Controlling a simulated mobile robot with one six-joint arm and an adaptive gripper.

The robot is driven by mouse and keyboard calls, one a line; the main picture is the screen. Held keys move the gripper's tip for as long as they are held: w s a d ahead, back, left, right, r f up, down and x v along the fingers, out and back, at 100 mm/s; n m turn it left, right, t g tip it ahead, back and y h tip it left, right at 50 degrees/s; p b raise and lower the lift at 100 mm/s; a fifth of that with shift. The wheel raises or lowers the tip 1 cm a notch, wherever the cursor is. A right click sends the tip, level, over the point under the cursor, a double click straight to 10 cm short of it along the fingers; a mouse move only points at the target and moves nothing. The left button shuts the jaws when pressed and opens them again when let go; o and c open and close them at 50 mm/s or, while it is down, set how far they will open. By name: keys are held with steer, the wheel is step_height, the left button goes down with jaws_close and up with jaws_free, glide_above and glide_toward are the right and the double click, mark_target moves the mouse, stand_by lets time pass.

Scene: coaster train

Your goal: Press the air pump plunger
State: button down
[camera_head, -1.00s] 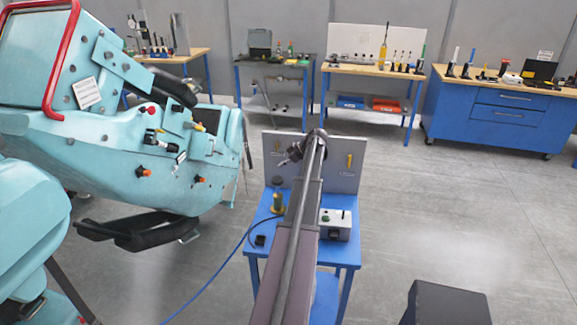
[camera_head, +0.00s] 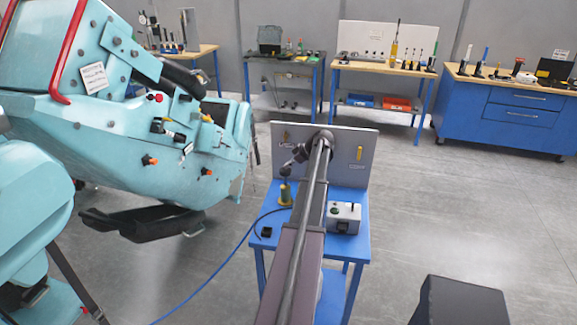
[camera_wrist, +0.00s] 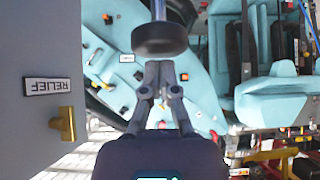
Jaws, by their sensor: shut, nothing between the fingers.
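The air pump has a brass body (camera_head: 285,193) standing on the left part of a small blue table (camera_head: 347,196). Its dark plunger knob (camera_head: 284,171) sits on top. In the wrist view, which is upside down, the knob (camera_wrist: 160,40) is a black disc on a grey rod (camera_wrist: 159,9). My gripper (camera_head: 288,163) is just above the knob, partly hidden by my arm in the head view. In the wrist view my gripper (camera_wrist: 159,66) has its fingers together and empty, tips at the knob's top face. I cannot tell whether they touch it.
A grey panel (camera_head: 345,138) with brass valves stands behind the pump; one label (camera_wrist: 48,87) reads RELIEF. A grey control box (camera_head: 343,218) sits right of my arm. A teal coaster car (camera_head: 110,140) is at the left. A blue hose (camera_head: 215,275) crosses the open floor.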

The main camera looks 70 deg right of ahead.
steer(key=shift+f, duration=0.1)
step_height(320, 180, down, 6)
steer(key=b, duration=0.5)
steer(key=shift+a+r+b, duration=0.1)
steer(key=shift+r+b, duration=0.15)
steer(key=shift+b, duration=0.15)
steer(key=shift+r, duration=0.15)
step_height(320, 180, up, 2)
steer(key=p, duration=0.3)
steer(key=shift+r, duration=0.25)
step_height(320, 180, up, 2)
steer(key=shift+s+r+p, duration=0.1)
steer(key=shift+p, duration=0.85)
steer(key=p+v, duration=0.6)
steer(key=v, duration=0.3)
steer(key=shift+s, duration=0.25)
steer(key=shift+w, duration=0.1)
stand_by(0.9)
